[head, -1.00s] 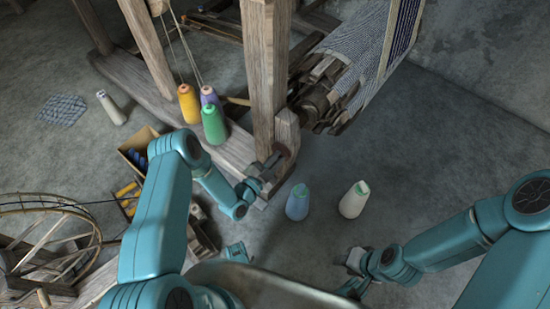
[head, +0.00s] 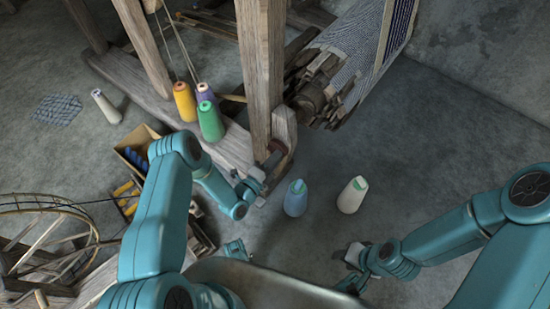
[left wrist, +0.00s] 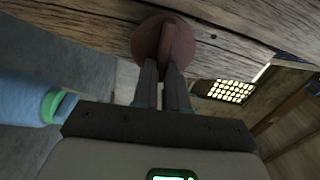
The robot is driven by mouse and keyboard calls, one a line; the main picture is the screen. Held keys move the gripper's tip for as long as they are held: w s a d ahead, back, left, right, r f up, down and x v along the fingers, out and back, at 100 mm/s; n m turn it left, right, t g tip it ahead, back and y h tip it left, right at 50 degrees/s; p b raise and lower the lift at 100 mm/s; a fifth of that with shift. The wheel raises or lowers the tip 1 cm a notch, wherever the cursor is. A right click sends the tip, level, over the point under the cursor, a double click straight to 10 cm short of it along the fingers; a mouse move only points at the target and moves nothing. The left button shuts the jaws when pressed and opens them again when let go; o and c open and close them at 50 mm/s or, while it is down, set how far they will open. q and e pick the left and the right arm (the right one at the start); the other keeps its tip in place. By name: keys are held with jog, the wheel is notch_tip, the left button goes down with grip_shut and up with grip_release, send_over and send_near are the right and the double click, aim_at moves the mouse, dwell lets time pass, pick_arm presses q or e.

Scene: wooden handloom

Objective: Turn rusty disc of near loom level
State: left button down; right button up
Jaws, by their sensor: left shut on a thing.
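The rusty disc (left wrist: 147,40) shows in the left wrist view as a dark red round plate with a raised bar across it, against the loom's wooden beam. My left gripper (left wrist: 162,68) is shut on this bar, one finger to each side. In the head view my left gripper (head: 257,177) is at the foot of the near loom post (head: 263,75), and the disc (head: 275,156) is mostly hidden there. I cannot tell whether the bar is level. My right gripper (head: 350,256) is away from the loom at the lower right; its jaws are unclear.
A blue cone (head: 295,202) and a white cone (head: 352,197) stand on the floor right of the left gripper. Yellow (head: 184,102), purple and green (head: 210,122) cones stand by the loom's lower beam. A wooden wheel (head: 45,240) lies at the left.

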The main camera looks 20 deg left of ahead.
pick_arm(q)
jog(key=shift+s+f+m, duration=0.1)
jog(key=shift+f+m, duration=0.1)
jog(key=shift+m, duration=0.4)
jog(key=c, duration=1.2)
grip_release()
jog(key=shift+o, duration=0.2)
jog(key=p+v, duration=0.4)
jog(key=v, duration=1.2)
jog(key=shift+s+r, duration=0.1)
jog(key=shift+r, duration=0.05)
